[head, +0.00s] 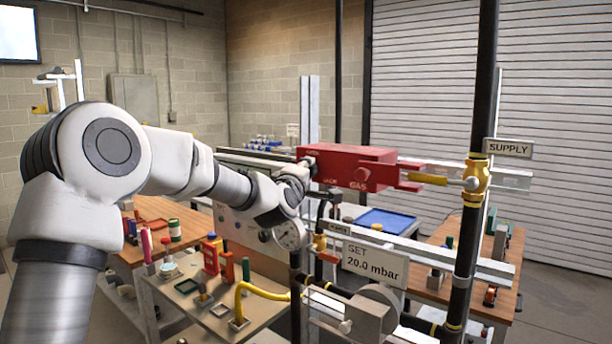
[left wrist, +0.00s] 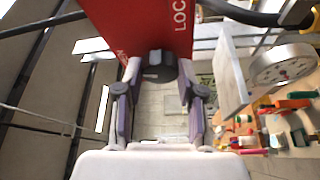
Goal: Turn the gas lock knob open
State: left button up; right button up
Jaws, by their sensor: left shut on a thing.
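The red gas lock box (head: 352,166) hangs in the middle of the head view, with white "GAS" lettering on its front. Its red face (left wrist: 150,25) fills the top of the left wrist view. A dark round knob (left wrist: 160,67) sticks out of the box's left end, with a paler ridge on it. My left gripper (head: 303,170) reaches the knob from the left. In the left wrist view my left gripper (left wrist: 159,78) has one finger on each side of the knob and is shut on it. The wrist hides most of the knob in the head view. My right gripper is not seen.
A yellow valve (head: 476,178) joins the box to a black vertical pipe right of it, under a SUPPLY sign (head: 509,148). A pressure gauge (head: 289,234) hangs just below my wrist. A "SET 20.0 mbar" sign (head: 374,264) and benches with loose items stand lower.

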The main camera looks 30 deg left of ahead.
pick_arm(q)
jog(key=shift+n, duration=0.8)
jog(key=o, duration=1.1)
jog(key=shift+a, duration=0.1)
jog(key=shift+o, duration=0.2)
jog(key=v, duration=0.7)
jog(key=shift+s, duration=0.2)
jog(key=shift+s+r, duration=0.1)
